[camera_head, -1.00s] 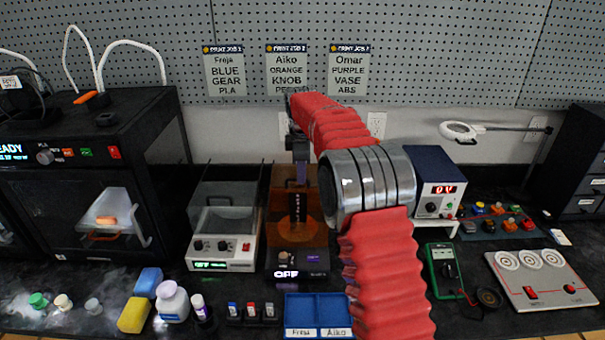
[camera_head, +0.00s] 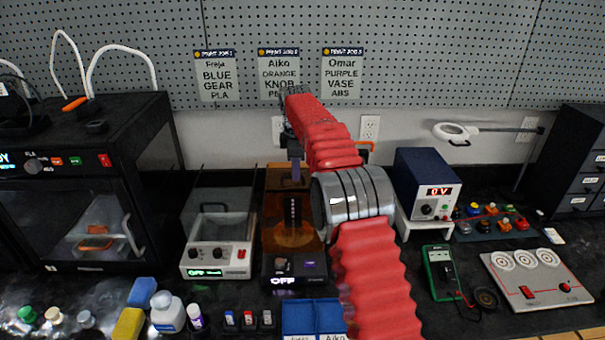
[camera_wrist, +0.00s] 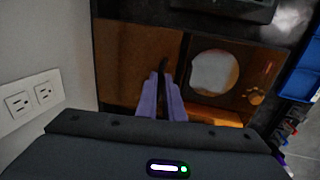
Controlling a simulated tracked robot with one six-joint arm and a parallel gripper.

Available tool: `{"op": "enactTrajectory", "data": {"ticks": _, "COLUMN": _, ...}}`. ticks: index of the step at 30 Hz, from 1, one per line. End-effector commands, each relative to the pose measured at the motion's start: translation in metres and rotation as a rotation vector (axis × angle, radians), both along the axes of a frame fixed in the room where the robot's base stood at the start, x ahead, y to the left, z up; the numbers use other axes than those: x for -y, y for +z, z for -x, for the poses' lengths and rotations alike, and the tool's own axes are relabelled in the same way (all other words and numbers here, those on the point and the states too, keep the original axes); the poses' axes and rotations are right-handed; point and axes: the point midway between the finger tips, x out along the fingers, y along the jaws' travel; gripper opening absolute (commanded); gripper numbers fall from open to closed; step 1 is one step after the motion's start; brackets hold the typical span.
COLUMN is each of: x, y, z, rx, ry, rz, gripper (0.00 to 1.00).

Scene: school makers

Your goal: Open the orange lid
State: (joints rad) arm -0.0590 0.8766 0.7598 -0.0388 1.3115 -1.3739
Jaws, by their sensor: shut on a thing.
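The orange lid (camera_head: 275,214) is a see-through amber cover on a small black machine (camera_head: 290,270) at the middle of the bench, whose display reads OFF. My gripper (camera_head: 296,174) is at the lid's upper part in the head view, with its purple fingers pointing down. In the wrist view my gripper (camera_wrist: 163,74) is shut on a thin dark piece, apparently the lid's handle. An amber panel (camera_wrist: 130,60) lies to its left. How far the lid is raised is unclear.
A white-fronted machine (camera_head: 217,255) stands close on the left. A blue tray (camera_head: 300,317) and several small bottles are in front. The pegboard wall is close behind.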

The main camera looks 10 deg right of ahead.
Motion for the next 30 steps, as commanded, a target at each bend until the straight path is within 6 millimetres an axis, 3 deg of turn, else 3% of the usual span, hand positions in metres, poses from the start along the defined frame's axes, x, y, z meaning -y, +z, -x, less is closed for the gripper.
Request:
{"op": "enactTrajectory", "data": {"ticks": 11, "x": -0.0075, "y": 0.0001, "z": -0.0022, "rx": 0.0, "ry": 0.011, "rz": -0.003, "gripper": 0.0}}
{"op": "enactTrajectory", "data": {"ticks": 12, "x": -0.0076, "y": 0.0001, "z": -0.0022, "rx": 0.0, "ry": 0.011, "rz": -0.003, "gripper": 0.08}}
{"op": "enactTrajectory", "data": {"ticks": 20, "x": -0.0072, "y": -0.0002, "z": -0.0019, "rx": -0.001, "ry": 0.012, "rz": -0.002, "gripper": 0.27}}
{"op": "enactTrajectory", "data": {"ticks": 30, "x": -0.0071, "y": 0.0028, "z": -0.0014, "rx": -0.001, "ry": 0.011, "rz": -0.001, "gripper": 0.27}}
